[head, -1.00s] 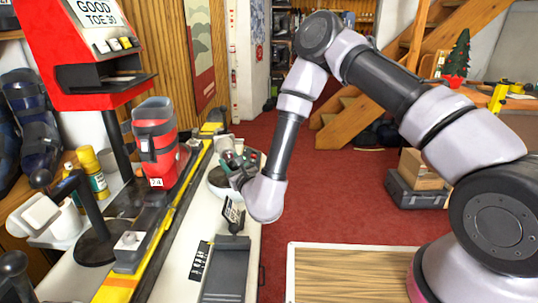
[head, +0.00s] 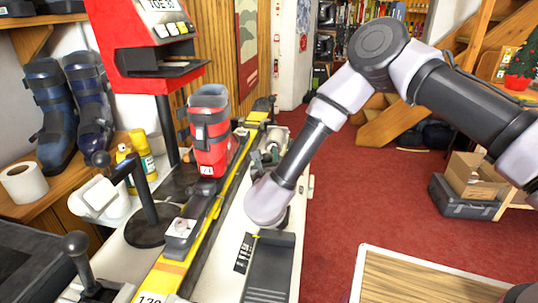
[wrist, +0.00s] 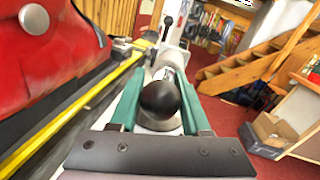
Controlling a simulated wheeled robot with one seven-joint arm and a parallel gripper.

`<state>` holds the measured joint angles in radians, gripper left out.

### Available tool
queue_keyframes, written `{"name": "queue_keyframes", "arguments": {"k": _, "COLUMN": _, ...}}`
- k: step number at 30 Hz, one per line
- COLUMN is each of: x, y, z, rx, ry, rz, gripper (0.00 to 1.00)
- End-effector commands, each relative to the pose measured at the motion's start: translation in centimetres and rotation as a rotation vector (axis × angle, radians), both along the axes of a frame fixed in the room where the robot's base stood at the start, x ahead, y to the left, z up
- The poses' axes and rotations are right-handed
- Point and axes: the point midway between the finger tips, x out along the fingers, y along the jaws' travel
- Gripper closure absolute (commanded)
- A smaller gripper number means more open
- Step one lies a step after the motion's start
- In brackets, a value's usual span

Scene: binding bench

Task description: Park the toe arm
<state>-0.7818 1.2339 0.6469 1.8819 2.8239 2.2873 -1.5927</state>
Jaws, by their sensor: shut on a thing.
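In the wrist view, the green fingers of my gripper (wrist: 161,88) stand on either side of a round black knob (wrist: 160,101) and are shut on it. The knob sits over a pale round base, and most of its stem is hidden. I cannot tell for certain that it belongs to the toe arm. In the head view, my gripper (head: 265,157) is low over the bench beside the red ski boot (head: 209,142).
The boot stands upright beside a yellow rail (head: 177,268). A red display stand (head: 140,50) rises behind it. A lever with a black ball (head: 76,244) is at the near left. A wooden-topped surface (head: 415,283) is at the near right.

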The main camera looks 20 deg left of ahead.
Motion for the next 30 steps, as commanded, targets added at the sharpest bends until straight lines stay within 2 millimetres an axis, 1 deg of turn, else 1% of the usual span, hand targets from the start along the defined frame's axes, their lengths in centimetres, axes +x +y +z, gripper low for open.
{"name": "queue_keyframes", "arguments": {"k": 4, "x": 0.0, "y": 0.2, "z": 0.2, "rx": 0.003, "ry": -0.003, "rz": 0.005, "gripper": 1.0}}
{"name": "queue_keyframes", "arguments": {"k": 5, "x": 0.0, "y": 0.2, "z": 0.2, "rx": 0.004, "ry": -0.004, "rz": 0.005, "gripper": 0.45}}
{"name": "queue_keyframes", "arguments": {"k": 6, "x": 0.1, "y": 0.2, "z": 0.2, "rx": 0.003, "ry": -0.003, "rz": 0.005, "gripper": 0.3}}
{"name": "queue_keyframes", "arguments": {"k": 7, "x": 0.0, "y": 0.2, "z": 0.2, "rx": 0.003, "ry": -0.003, "rz": 0.005, "gripper": 0.24}}
{"name": "queue_keyframes", "arguments": {"k": 16, "x": 0.0, "y": 0.1, "z": 0.1, "rx": 0.002, "ry": -0.003, "rz": 0.004, "gripper": 0.24}}
{"name": "queue_keyframes", "arguments": {"k": 19, "x": -0.6, "y": 0.0, "z": 0.1, "rx": 0.002, "ry": -0.002, "rz": 0.006, "gripper": 0.24}}
{"name": "queue_keyframes", "arguments": {"k": 23, "x": -2.5, "y": -0.8, "z": 0.1, "rx": 0.001, "ry": -0.002, "rz": 0.009, "gripper": 0.24}}
{"name": "queue_keyframes", "arguments": {"k": 30, "x": -7.0, "y": -2.7, "z": 0.1, "rx": 0.001, "ry": -0.002, "rz": 0.01, "gripper": 0.24}}
